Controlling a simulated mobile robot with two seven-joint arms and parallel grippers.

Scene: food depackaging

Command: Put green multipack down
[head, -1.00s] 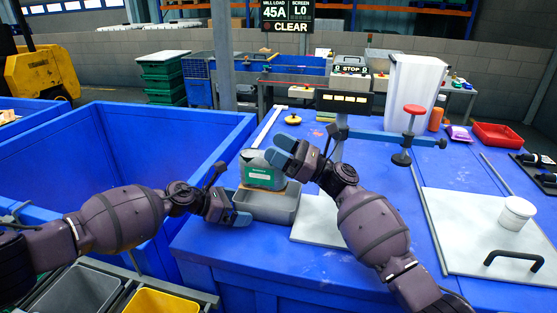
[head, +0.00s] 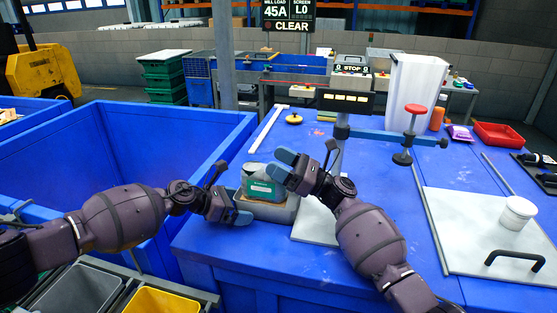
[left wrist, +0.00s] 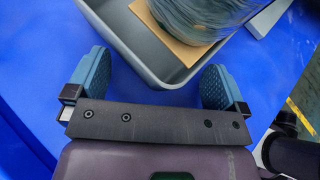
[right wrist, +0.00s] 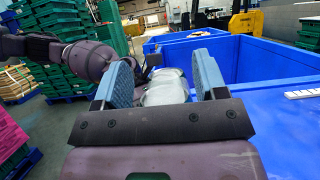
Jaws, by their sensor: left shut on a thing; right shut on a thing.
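The green multipack (head: 262,187) is a clear-wrapped pack with a green label, low in the grey tray (head: 278,212) at the table's near left corner. My right gripper (head: 283,170) is shut on its upper part. In the right wrist view the clear wrap (right wrist: 165,90) shows between the fingers. In the left wrist view the pack's clear side (left wrist: 195,15) stands above brown card (left wrist: 165,35) inside the tray; whether it bears on the floor is unclear. My left gripper (head: 240,218) is shut on the near corner of the tray (left wrist: 160,75).
A large blue bin (head: 120,150) stands left of the table. A grey board (head: 315,222) lies right of the tray. A clamp with a red knob (head: 405,135), a white tub (head: 517,212) and a board with a black handle (head: 470,240) are farther right. The middle of the table is clear.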

